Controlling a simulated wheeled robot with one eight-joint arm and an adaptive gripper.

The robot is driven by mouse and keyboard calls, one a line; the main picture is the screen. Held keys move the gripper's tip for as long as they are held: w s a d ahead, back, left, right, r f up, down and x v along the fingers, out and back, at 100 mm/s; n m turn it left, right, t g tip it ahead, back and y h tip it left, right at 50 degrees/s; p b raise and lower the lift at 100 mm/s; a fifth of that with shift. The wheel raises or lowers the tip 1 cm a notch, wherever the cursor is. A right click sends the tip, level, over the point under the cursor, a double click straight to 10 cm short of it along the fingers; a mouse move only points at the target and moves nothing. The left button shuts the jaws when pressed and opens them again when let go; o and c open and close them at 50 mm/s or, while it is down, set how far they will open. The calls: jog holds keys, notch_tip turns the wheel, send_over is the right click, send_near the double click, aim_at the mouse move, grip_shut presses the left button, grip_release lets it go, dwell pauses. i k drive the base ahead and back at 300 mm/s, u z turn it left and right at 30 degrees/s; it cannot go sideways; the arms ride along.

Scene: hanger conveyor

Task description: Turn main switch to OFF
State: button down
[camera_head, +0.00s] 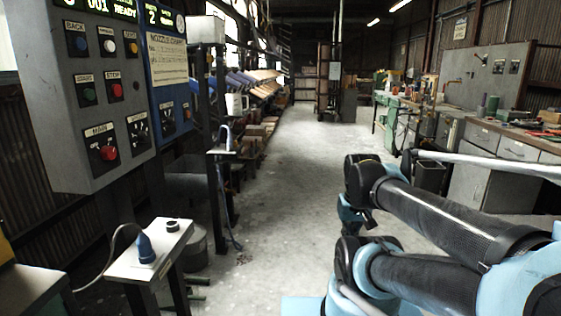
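The main switch (108,153) is a red rotary knob on a black plate under a "MAIN" label, low on the grey control panel (52,120) at the left. Its exact position is too small to read. Right of it is a dark rotary dial (139,131). Above are a green start button (88,94) and a red stop button (116,89). My arm is folded at the right, far from the panel, and touches nothing there. I cannot make out my gripper's fingers in this view.
A blue panel (168,75) adjoins the grey one. A small stand (165,249) with a blue plug (146,247) and cable is below, in front of the panels. A workbench (489,136) lines the right. The floor (290,170) between is clear.

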aim_at(106, 152)
jog(key=u, duration=1.3)
